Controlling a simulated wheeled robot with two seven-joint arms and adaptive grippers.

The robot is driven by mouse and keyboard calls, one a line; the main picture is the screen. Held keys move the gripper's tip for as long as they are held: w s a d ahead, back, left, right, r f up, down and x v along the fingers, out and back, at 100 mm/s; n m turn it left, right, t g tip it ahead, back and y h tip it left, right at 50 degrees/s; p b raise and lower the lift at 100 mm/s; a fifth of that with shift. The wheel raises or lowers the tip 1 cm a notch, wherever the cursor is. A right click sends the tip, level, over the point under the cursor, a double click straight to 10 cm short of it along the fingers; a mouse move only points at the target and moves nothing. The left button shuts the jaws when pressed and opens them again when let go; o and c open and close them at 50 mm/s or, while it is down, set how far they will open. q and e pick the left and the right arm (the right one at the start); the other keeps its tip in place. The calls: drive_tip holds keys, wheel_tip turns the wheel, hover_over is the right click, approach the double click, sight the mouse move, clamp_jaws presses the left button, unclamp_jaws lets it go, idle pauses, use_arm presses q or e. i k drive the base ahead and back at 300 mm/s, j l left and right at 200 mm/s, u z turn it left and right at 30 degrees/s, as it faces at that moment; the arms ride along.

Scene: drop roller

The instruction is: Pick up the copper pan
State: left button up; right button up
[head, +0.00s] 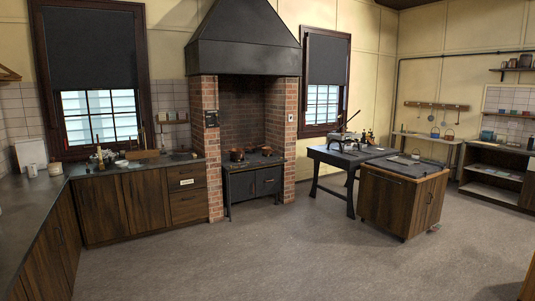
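Two small copper-coloured vessels stand on the dark stove in the brick alcove, across the room in the head view. The left one, a copper pan or pot (237,155), looks rounder and larger. The right one, a smaller copper vessel (267,151), sits near the stove's right side. They are too small to tell which is the pan or how their handles point. The stove (240,188) is under a black hood. Neither of my grippers shows in the view.
Open grey floor (270,255) lies in front of the stove. A dark counter (130,168) runs along the left and back walls. A wooden island cabinet (400,200) and a dark table (335,157) stand to the right. The brick pillars (213,150) flank the stove.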

sight(269, 151)
drive_tip(key=i+z, duration=0.2)
drive_tip(key=i, duration=4.2)
drive_tip(key=i+l+u, duration=0.1)
drive_tip(key=i, duration=0.85)
drive_tip(key=i+l, duration=0.1)
drive_tip(key=i, duration=0.85)
drive_tip(key=i+l, duration=0.1)
drive_tip(key=i, duration=0.85)
drive_tip(key=j+u, duration=0.05)
